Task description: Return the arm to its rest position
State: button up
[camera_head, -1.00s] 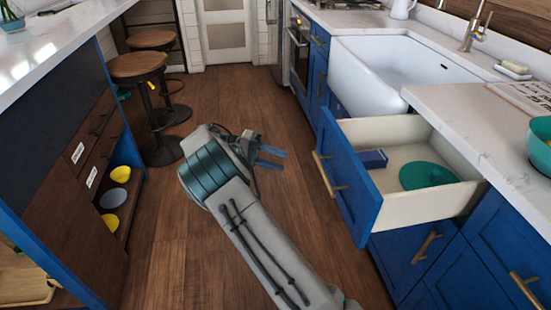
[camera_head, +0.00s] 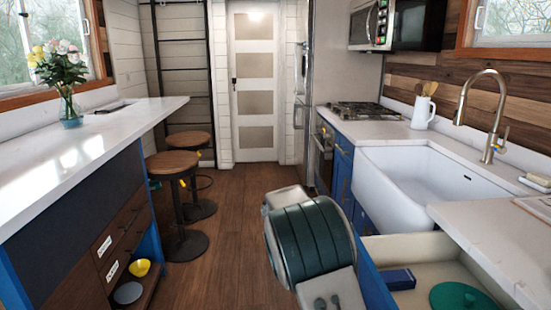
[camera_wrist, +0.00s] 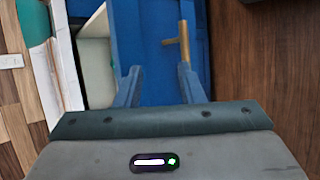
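My gripper (camera_wrist: 158,78) shows in the wrist view with its two blue fingers apart and nothing between them. Beyond the fingers is a blue drawer front with a brass handle (camera_wrist: 184,42). In the head view, my arm's dark green and grey wrist end stands over the aisle floor, left of the open drawer (camera_head: 407,247). The gripper's fingers are hidden there.
The drawer holds a blue box (camera_head: 398,280) and a teal lid-like disc (camera_head: 461,299). A white sink (camera_head: 385,185) lies behind it. Stools (camera_head: 172,165) stand left by the island counter (camera_head: 95,140). The aisle floor (camera_head: 225,215) beyond my arm is clear.

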jog(key=s+r+t+y+p, duration=0.4)
jog(key=s+r, duration=0.3)
jog(key=s, duration=0.4)
jog(key=s+r+n+t+y+p, duration=0.1)
jog(key=s+r+t+y+p, duration=0.2)
jog(key=s, duration=0.9)
notch_tip(320, 180, up, 4)
jog(key=y+p, duration=0.2)
jog(key=p, duration=0.1)
jog(key=shift+t, duration=0.4)
jog(key=shift+d+f, duration=0.1)
jog(key=shift+d, duration=0.1)
